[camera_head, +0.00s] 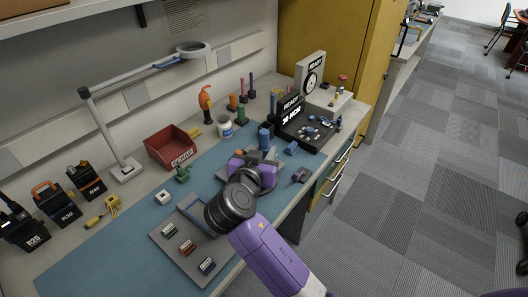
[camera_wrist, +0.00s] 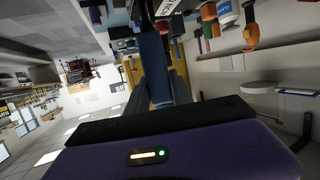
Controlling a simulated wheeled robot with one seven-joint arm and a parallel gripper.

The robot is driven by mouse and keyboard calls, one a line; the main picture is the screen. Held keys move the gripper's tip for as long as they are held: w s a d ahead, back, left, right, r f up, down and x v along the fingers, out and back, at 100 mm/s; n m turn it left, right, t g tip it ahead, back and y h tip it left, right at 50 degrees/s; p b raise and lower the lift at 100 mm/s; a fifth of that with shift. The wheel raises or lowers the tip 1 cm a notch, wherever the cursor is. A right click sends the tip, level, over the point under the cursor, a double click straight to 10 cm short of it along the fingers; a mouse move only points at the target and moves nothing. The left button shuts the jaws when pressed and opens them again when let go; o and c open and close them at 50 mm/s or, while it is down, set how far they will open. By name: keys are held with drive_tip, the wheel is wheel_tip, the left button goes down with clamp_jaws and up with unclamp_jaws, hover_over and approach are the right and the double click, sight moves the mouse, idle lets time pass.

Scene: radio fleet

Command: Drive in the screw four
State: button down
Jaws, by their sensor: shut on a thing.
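My gripper (camera_head: 262,158) is over the blue mat, mostly hidden behind my own wrist. In the wrist view my gripper (camera_wrist: 162,88) is shut on a blue tool (camera_wrist: 153,62). What seems to be the same blue tool (camera_head: 264,137) shows as an upright cylinder just past the gripper in the head view. Its tip is hidden, and I cannot tell whether it touches anything. I cannot pick out screw four; any screw at the work spot is hidden or too small to see.
A red scrap bin (camera_head: 168,143), white jar (camera_head: 225,127) and lamp base (camera_head: 126,170) stand behind. A grey tray (camera_head: 168,240) with labelled pieces lies nearer. The mat's front left is clear.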

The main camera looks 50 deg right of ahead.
sight(263, 140)
idle(0.4)
drive_tip(key=shift+r+p, duration=1.6)
drive_tip(key=shift+r, duration=0.9)
drive_tip(key=shift+d, duration=0.1)
